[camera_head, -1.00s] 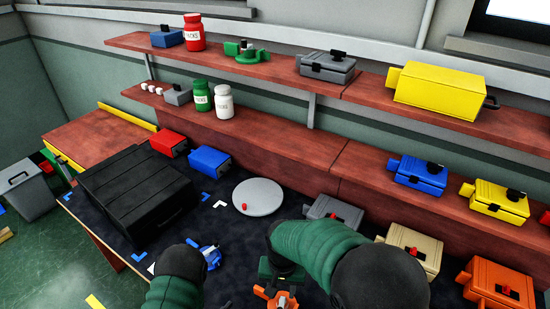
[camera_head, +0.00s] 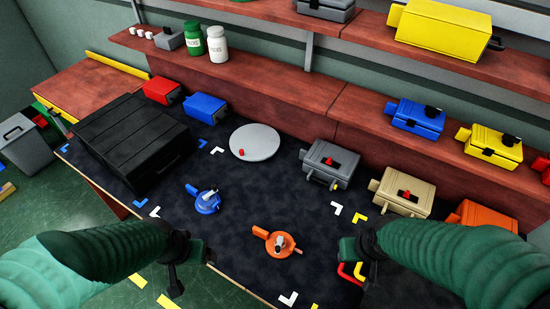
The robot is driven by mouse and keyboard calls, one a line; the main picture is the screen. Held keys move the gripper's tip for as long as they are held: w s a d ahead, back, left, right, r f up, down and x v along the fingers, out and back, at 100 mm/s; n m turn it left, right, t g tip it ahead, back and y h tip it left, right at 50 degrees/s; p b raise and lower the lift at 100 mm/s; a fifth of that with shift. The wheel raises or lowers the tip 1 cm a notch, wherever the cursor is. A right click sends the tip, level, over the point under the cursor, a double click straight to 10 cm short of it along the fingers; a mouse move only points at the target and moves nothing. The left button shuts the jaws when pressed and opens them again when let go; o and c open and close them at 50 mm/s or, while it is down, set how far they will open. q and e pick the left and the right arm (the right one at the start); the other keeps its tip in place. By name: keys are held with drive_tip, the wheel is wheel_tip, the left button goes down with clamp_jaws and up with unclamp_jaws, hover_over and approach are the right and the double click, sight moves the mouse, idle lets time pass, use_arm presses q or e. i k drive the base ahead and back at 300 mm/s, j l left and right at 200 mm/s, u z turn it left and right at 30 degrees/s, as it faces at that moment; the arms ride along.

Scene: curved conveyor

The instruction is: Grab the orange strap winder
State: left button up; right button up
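The orange strap winder (camera_head: 279,244) lies on the dark table mat near the front, with its handle pointing left and a grey part on top. No gripper touches it. A similar blue winder (camera_head: 207,201) lies to its left and farther back. My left gripper (camera_head: 183,265) hangs at the front left, in front of the blue winder and left of the orange one. My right gripper (camera_head: 362,258) is right of the orange winder, apart from it. Both grippers are seen from above and behind, so their finger openings are unclear. Nothing is seen held in either.
A black case (camera_head: 135,140) stands on the left of the mat. A grey disc (camera_head: 254,143) with a small red knob lies at the back. Grey (camera_head: 331,164) and beige (camera_head: 403,192) boxes stand at the right. Red and yellow handles (camera_head: 352,272) lie beside my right gripper.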

sight(289, 245)
drive_tip(key=i+j+z, duration=0.3)
drive_tip(key=j, duration=0.35)
drive_tip(key=j+z, duration=0.35)
drive_tip(key=j, duration=0.25)
drive_tip(key=j+z, duration=0.3)
drive_tip(key=j, duration=0.4)
drive_tip(key=i, duration=0.05)
